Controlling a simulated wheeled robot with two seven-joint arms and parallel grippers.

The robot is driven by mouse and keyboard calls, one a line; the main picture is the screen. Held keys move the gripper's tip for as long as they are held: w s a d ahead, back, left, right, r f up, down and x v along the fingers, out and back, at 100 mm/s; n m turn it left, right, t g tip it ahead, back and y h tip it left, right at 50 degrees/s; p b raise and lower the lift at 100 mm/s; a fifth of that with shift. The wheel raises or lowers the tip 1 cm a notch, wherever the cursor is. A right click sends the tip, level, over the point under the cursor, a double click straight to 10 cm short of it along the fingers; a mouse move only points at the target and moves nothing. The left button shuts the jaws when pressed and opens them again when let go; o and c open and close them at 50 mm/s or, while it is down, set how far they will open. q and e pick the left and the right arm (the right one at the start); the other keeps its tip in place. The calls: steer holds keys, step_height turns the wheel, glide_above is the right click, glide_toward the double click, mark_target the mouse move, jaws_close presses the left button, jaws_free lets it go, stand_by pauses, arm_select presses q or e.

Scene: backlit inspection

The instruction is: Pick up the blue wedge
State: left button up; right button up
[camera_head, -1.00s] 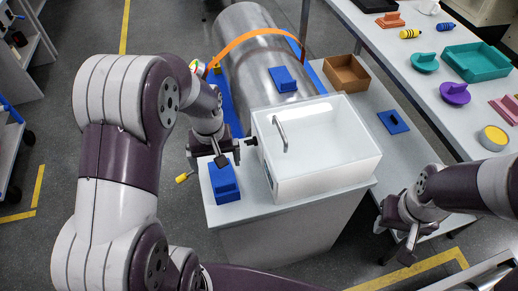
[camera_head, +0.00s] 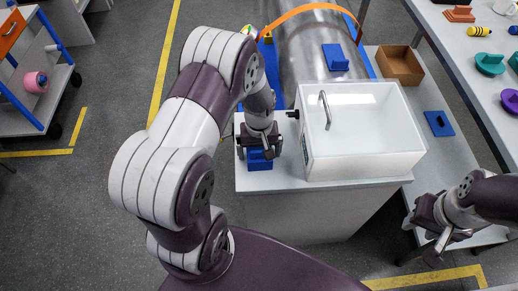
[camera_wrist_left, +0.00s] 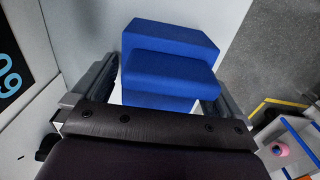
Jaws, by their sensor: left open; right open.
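The blue wedge (camera_head: 260,163) sits on the near left corner of the white bench, left of the clear-topped white box. My left gripper (camera_head: 259,150) is over it in the head view and hides much of it. In the left wrist view, the stepped blue wedge (camera_wrist_left: 170,65) lies between the two fingers of my left gripper (camera_wrist_left: 158,75), which is open. I cannot tell whether the fingers touch its sides. My right gripper (camera_head: 424,240) is open and empty, low at the right, in front of the bench.
The white box (camera_head: 362,165) with a metal handle stands close to the right of my left gripper. A brown tray (camera_head: 401,66) and blue plate (camera_head: 438,123) lie to the right.

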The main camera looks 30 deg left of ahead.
arm_select(q)
steer(key=shift+r, duration=0.1)
steer(key=c, duration=1.2)
